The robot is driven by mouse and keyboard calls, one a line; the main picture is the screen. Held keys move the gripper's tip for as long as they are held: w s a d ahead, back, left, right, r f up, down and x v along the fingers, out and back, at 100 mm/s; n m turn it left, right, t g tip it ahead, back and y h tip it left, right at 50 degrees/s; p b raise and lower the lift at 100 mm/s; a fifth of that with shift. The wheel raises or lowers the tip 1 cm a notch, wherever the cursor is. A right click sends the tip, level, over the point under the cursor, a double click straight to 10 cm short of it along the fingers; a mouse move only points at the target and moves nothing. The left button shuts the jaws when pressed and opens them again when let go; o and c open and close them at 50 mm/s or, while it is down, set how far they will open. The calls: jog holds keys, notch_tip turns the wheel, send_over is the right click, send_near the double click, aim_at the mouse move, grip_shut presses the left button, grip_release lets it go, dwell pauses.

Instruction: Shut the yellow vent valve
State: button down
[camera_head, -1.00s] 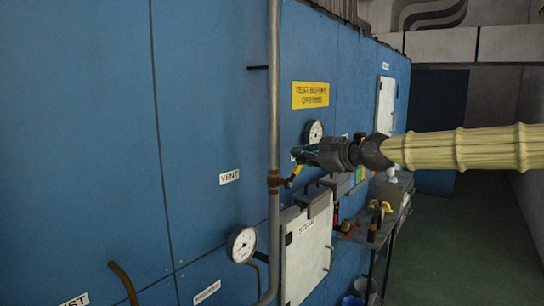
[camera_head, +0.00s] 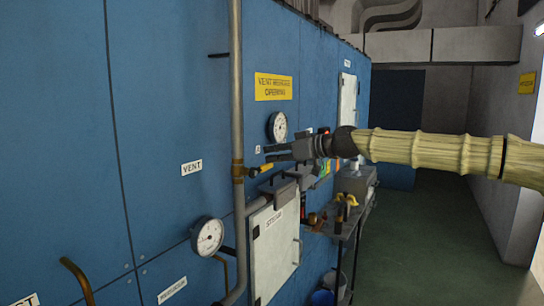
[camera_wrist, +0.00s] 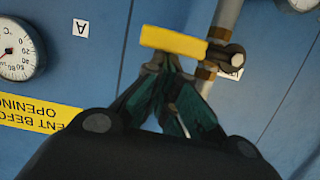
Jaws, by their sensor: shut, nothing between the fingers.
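The yellow vent valve handle (camera_head: 262,169) sticks out to the right of the vertical pipe at a brass fitting (camera_head: 238,171), nearly level. In the wrist view the yellow handle (camera_wrist: 172,41) lies across the picture, roughly crosswise to the pipe (camera_wrist: 225,20). My gripper (camera_head: 268,152) is shut and empty, just above the handle in the head view. In the wrist view its fingertips (camera_wrist: 165,62) meet close to the handle's edge; I cannot tell whether they touch it.
A gauge (camera_head: 278,126) and a yellow sign (camera_head: 273,87) are on the blue wall near my gripper. A second gauge (camera_head: 208,237) and a white door (camera_head: 274,250) are below. A cluttered trolley (camera_head: 347,215) stands beyond. The aisle at right is clear.

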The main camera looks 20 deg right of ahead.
dwell(0.6)
jog(key=s+d+r+b, duration=0.2)
jog(key=s+d+r, duration=0.4)
jog(key=s+d, duration=0.1)
jog(key=shift+r+b, duration=0.15)
jog(key=shift+b, duration=0.2)
dwell(0.3)
jog(key=shift+w, duration=0.1)
dwell(0.4)
